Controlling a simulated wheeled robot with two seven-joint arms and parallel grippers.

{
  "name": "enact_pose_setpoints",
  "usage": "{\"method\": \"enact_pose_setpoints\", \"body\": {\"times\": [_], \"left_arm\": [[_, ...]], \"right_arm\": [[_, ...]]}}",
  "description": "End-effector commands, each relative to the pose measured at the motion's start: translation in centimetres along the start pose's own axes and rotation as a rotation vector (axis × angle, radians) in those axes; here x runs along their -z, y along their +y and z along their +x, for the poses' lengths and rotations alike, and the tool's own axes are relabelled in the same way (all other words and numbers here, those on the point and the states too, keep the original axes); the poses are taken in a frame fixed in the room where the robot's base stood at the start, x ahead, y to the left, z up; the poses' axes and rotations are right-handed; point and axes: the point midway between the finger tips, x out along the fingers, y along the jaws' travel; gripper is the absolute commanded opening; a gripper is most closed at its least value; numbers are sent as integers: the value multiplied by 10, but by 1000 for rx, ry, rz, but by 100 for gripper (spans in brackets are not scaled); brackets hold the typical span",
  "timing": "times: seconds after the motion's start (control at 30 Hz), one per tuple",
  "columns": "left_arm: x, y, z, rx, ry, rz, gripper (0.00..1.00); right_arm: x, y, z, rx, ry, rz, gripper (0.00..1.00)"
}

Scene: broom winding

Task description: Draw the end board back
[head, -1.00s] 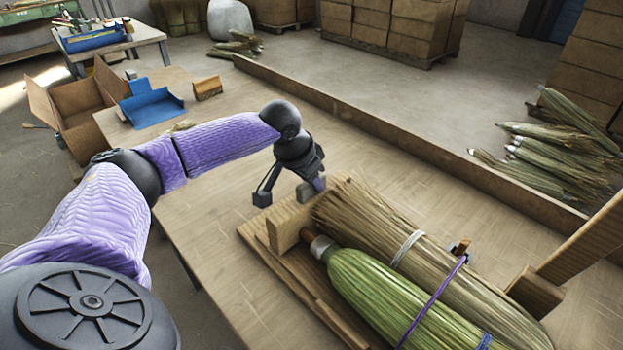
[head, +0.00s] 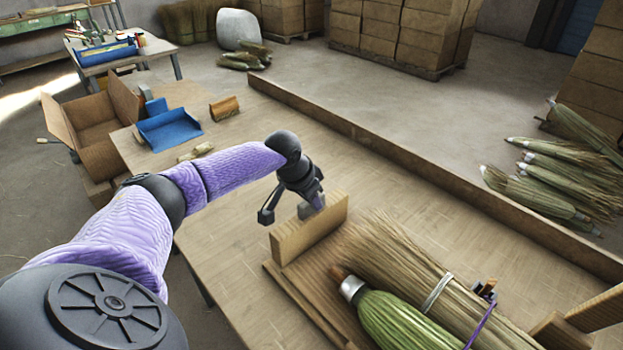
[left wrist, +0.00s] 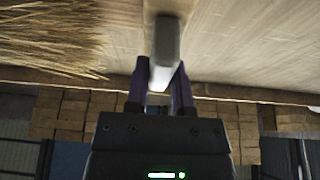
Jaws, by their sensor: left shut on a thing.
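The end board (head: 312,232) is a short upright wooden board at the left end of the wooden base (head: 300,290). My left gripper (head: 288,212) is at the board's top and is shut on it. In the left wrist view, a pale bar (left wrist: 166,50) that looks like the board's edge lies between the dark fingers (left wrist: 160,88). A gap separates the board from the straw bundle (head: 390,255) and from the green broom's (head: 405,325) metal-collared end. My right gripper is not in view.
A purple cord (head: 480,325) crosses the bundles near a small peg. A wooden lip (head: 420,165) runs along the table's far edge. A blue tray (head: 170,130) and an open cardboard box (head: 90,130) stand at the left. The tabletop behind the board is clear.

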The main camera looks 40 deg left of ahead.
Motion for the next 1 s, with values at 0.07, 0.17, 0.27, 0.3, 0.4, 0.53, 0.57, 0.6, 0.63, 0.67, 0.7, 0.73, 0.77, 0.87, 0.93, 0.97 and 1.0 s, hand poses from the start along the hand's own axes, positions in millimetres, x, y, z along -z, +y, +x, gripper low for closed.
{"method": "enact_pose_setpoints", "body": {"times": [0.07, 0.17, 0.27, 0.3, 0.4, 0.53, 0.57, 0.6, 0.63, 0.67, 0.7, 0.73, 0.77, 0.87, 0.93, 0.97, 1.0], "left_arm": [[1, -4, -2, 12, 5, -2, 0], [1, -5, -2, 14, 5, -2, 0], [1, -6, -2, 15, 6, -2, 0], [1, -6, -2, 16, 6, -2, 33], [1, -5, -2, 15, 6, -2, 55], [1, -4, -2, 12, 4, -2, 65], [1, -4, -1, 12, 4, -1, 65], [1, -4, -1, 11, 4, -1, 65], [0, -4, -1, 11, 3, -1, 65], [0, -4, -1, 11, 3, -1, 65], [0, -4, -2, 10, 3, -1, 65], [0, -4, -3, 10, 3, -1, 65], [1, -4, -6, 10, 3, -1, 65], [2, -4, -28, 12, 4, 0, 65], [2, -4, -48, 14, 4, 1, 65], [2, -4, -56, 14, 4, 1, 65], [2, -4, -66, 14, 4, 1, 65]], "right_arm": [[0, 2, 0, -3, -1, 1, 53], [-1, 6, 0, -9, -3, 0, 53], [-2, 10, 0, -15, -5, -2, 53], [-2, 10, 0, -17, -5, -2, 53], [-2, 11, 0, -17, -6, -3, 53], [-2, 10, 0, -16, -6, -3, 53], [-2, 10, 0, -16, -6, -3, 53], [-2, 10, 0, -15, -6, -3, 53], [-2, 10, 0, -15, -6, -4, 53], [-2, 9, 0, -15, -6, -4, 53], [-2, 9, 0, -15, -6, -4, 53], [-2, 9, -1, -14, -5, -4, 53], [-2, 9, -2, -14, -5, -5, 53], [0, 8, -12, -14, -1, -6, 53], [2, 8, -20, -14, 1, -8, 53], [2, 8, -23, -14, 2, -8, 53], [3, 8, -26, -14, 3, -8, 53]]}}
